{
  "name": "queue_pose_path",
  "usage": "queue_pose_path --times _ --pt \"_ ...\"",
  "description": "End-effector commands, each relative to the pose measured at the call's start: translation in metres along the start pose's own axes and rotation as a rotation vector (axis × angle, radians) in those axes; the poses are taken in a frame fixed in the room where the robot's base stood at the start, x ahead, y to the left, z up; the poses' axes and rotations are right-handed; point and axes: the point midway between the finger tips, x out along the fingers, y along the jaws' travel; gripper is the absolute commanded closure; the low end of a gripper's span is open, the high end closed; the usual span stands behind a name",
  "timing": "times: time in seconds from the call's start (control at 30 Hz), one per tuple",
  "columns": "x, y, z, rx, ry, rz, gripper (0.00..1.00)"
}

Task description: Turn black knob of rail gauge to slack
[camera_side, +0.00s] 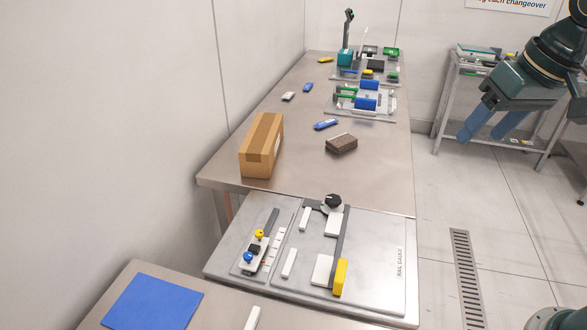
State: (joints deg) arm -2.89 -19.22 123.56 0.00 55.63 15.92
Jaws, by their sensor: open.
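The rail gauge (378,270) is a grey plate with its name printed along the right side, on the near part of the bench. Its black knob (333,201) sits at the plate's far edge, at the top of a dark rail (341,235). A yellow block (340,278) is at the rail's near end, and white blocks lie beside the rail. The knob's marking is too small to read. My gripper (484,138) hangs at the upper right, over the floor beside the bench. Its two blue fingers are apart with nothing between them, well away from the knob.
A cardboard box (262,146) and a brown sponge-like block (341,144) stand beyond the gauge. A small fixture with yellow and blue knobs (255,250) is on its left. A blue mat (153,302) lies at front left. Other fixtures (360,104) fill the far end.

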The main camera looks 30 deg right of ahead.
Motion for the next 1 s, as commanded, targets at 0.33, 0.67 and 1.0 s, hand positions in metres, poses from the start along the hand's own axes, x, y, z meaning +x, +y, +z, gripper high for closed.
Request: queue_pose_path --times 0.33,0.67,1.0 --pt "0.034 -0.030 -0.063 0.143 -0.092 0.025 0.41" --pt "0.085 -0.060 -0.112 0.278 -0.169 0.063 0.41" --pt "0.154 -0.090 -0.148 0.414 -0.241 0.118 0.41"
